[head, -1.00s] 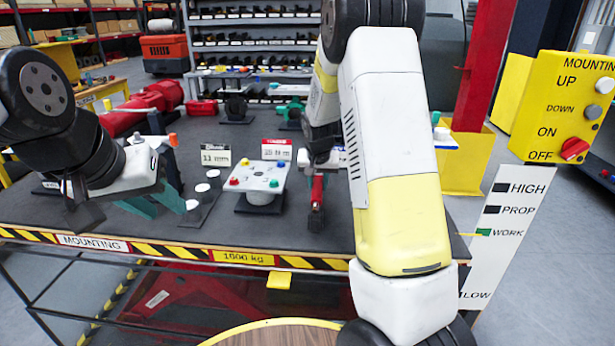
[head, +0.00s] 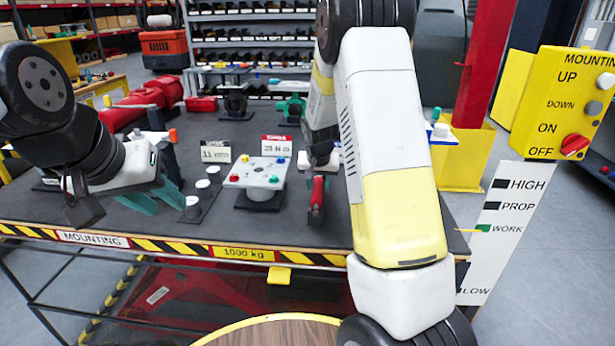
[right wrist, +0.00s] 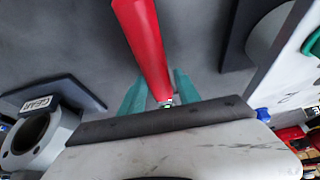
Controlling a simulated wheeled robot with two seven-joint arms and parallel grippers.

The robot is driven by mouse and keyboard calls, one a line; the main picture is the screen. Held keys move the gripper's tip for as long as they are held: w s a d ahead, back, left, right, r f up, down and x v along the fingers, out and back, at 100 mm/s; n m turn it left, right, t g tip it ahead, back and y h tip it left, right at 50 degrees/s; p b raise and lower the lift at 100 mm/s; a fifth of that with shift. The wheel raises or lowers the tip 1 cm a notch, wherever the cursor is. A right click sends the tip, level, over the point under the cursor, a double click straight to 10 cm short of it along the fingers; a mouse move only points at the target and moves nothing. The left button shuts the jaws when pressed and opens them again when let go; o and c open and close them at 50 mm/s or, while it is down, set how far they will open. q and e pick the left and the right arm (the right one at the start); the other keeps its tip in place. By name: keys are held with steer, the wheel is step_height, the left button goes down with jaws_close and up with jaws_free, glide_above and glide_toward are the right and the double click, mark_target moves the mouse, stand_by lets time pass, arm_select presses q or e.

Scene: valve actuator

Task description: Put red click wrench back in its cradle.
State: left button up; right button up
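The red click wrench (head: 318,190) is at the right-middle of the table in the head view, its red handle upright in the picture. It shows large in the right wrist view (right wrist: 145,45), between the teal fingers of my right gripper (right wrist: 161,92), which look closed around it. In the head view this gripper (head: 320,165) is partly hidden by my right arm. I cannot tell whether the wrench touches the table. My left gripper (head: 155,198) is over the table's left part, its teal fingers apart and nothing visible between them. I cannot make out the cradle for certain.
A white plate with coloured knobs (head: 257,172) stands left of the wrench. Several white-topped pieces (head: 203,184) stand in a dark strip near my left gripper. Signs (head: 277,145) stand behind. A grey flanged part (right wrist: 38,140) shows in the wrist view. The striped table edge (head: 185,248) is in front.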

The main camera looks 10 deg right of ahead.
steer(key=shift+o, duration=0.7)
steer(key=shift+v, duration=3.9)
steer(key=shift+s, duration=0.1)
steer(key=s+a+r+n+y, duration=0.1)
steer(key=s+r, duration=0.4)
steer(key=s, duration=0.5)
steer(key=s+a+r+n+t+y, duration=0.1)
steer(key=s+r, duration=0.3)
steer(key=s, duration=0.6)
steer(key=s+a+r+n+y, duration=0.1)
steer(key=s+r, duration=0.4)
steer(key=s, duration=0.5)
steer(key=shift+a+r+n+t, duration=0.3)
steer(key=shift+a+n, duration=0.1)
steer(key=shift+a, duration=0.1)
